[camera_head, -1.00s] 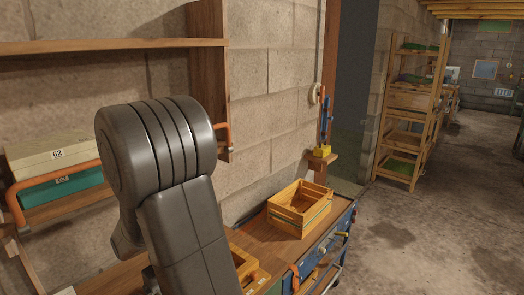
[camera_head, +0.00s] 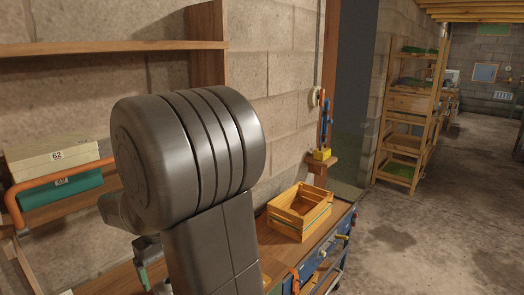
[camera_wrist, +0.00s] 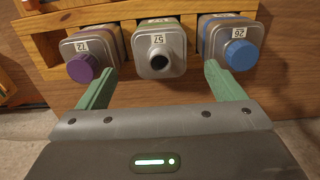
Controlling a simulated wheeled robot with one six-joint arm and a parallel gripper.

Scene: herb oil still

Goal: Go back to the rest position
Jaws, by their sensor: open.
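My gripper (camera_wrist: 160,72) shows in the wrist view with two green fingers spread apart and nothing between their tips. Just beyond it, three grey containers sit side by side in a wooden rack (camera_wrist: 120,12). The left container (camera_wrist: 107,45) has a purple cap, the middle one (camera_wrist: 175,68) shows an open dark mouth, and the right one (camera_wrist: 213,35) has a blue cap. The fingertips look close to the containers; I cannot tell whether they touch. In the head view my arm covers the left middle, and the fingers there are mostly hidden.
A wooden crate (camera_head: 284,221) stands on the workbench (camera_head: 270,241). Boxes labelled 62 (camera_head: 85,153) and a green box (camera_head: 38,199) sit on a left shelf. A blue tool in a yellow holder (camera_head: 322,154) stands by the doorway. A wooden rack (camera_head: 404,143) stands right; the concrete floor there is clear.

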